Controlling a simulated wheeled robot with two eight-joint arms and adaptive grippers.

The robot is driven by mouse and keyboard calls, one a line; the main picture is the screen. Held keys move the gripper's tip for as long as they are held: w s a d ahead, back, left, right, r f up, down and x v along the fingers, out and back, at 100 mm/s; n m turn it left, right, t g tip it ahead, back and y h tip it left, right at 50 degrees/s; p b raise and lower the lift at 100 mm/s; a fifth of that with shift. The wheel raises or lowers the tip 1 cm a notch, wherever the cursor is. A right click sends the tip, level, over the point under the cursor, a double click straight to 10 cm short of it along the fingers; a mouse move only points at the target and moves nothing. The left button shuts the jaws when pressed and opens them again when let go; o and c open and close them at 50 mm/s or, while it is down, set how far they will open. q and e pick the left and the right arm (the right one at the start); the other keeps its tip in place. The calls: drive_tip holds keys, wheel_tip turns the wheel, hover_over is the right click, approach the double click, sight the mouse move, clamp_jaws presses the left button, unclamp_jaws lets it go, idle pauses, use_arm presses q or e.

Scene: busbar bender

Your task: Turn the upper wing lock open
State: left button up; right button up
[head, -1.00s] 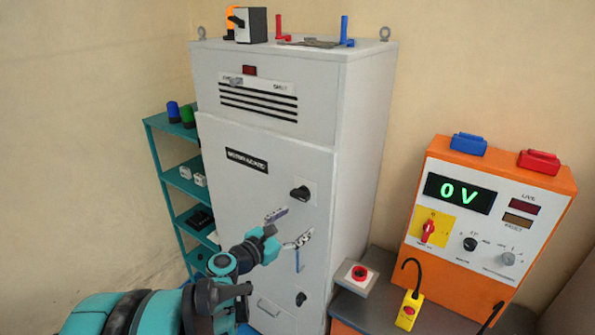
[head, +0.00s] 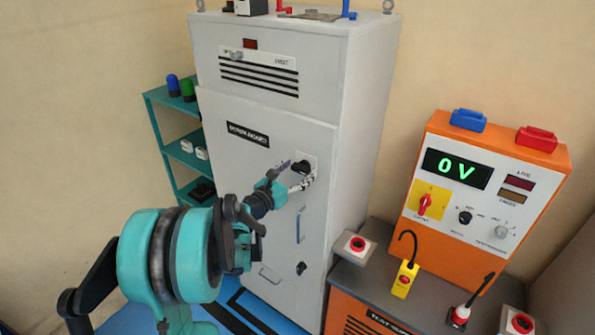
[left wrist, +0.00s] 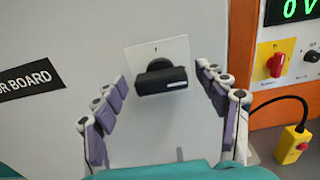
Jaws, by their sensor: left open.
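The upper wing lock (head: 303,166) is a black knob on a pale square plate on the grey cabinet door. In the left wrist view the upper wing lock (left wrist: 162,80) has its wing lying nearly level. My left gripper (head: 298,174) is at the lock in the head view and partly covers its plate. In the left wrist view my left gripper (left wrist: 162,84) is open, its purple-padded fingers on either side of the lock with gaps to both ends of the wing. Contact does not show. My right gripper is out of view.
A lower wing lock (head: 301,268) and a door handle (head: 300,225) are below on the same door. An orange test unit (head: 480,185) and a yellow hooked device (head: 404,280) stand at the right. A teal shelf (head: 180,150) stands left of the cabinet.

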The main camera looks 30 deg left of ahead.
use_arm(q)
clamp_jaws()
drive_tip(key=n+b, duration=0.1)
drive_tip(key=n, duration=0.2)
drive_tip(key=shift+a, duration=0.1)
drive_tip(key=n+b, duration=0.2)
drive_tip(key=n, duration=0.2)
drive_tip(key=shift+n, duration=0.3)
drive_tip(key=n+b, duration=0.1)
drive_tip(key=n, duration=0.4)
drive_tip(key=shift+a+f, duration=0.15)
drive_tip(key=shift+n+b, duration=0.95)
drive_tip(key=shift+n, duration=1.05)
